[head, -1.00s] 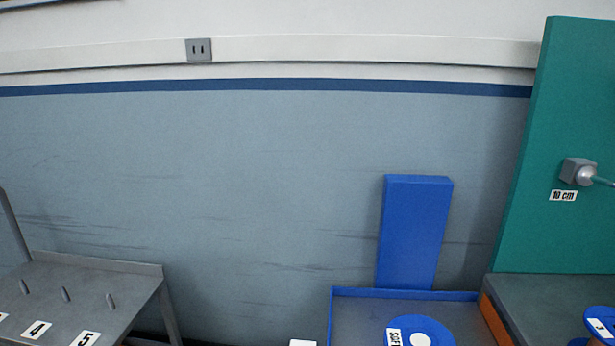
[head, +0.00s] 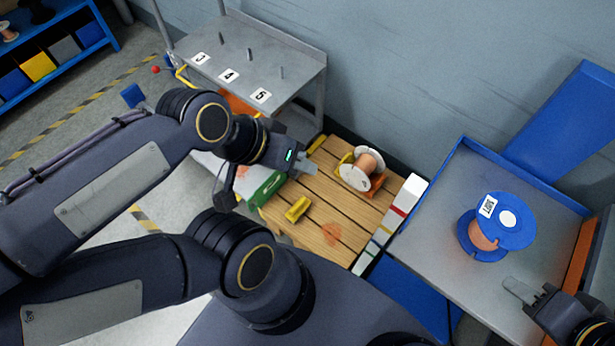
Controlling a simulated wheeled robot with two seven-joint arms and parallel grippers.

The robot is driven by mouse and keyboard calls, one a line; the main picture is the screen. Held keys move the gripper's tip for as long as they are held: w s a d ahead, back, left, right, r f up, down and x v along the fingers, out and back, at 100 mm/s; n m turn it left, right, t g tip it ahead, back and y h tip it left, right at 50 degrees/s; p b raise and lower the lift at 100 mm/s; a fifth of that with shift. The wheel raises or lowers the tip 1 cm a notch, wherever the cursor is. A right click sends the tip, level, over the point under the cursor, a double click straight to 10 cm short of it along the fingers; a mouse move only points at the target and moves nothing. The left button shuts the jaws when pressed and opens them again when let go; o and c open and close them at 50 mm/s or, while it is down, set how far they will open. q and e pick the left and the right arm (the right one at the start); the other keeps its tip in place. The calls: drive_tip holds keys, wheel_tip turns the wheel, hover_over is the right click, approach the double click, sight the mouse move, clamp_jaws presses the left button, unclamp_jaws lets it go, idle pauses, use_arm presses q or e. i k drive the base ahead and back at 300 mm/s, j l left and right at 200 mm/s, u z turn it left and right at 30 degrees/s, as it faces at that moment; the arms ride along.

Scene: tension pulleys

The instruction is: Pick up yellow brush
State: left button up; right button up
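A small yellow block-like object (head: 298,209), which looks like the yellow brush, lies on the slatted wooden table (head: 335,200) in the head view. Its bristles cannot be made out. My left gripper (head: 306,168) is above the table, a little up and right of the yellow object and apart from it. Its fingertips are seen from above, and I cannot tell whether they are open. My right gripper (head: 519,290) is at the lower right, over the grey tray, far from the yellow object. The gap between its fingers cannot be made out.
A spool with white flanges (head: 361,169) stands on the table's far right. A green box (head: 264,187) is at its left edge. A blue spool (head: 496,229) sits in the blue-rimmed tray (head: 462,148). A numbered grey stand (head: 245,55) is behind.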

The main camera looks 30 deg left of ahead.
sight(297, 209)
drive_tip(key=j+u, duration=0.15)
drive_tip(key=j, duration=0.85)
drive_tip(key=j+u, duration=0.15)
drive_tip(key=j, duration=0.8)
drive_tip(key=i+j+u, duration=0.1)
drive_tip(key=j, duration=0.9)
drive_tip(key=i, duration=0.05)
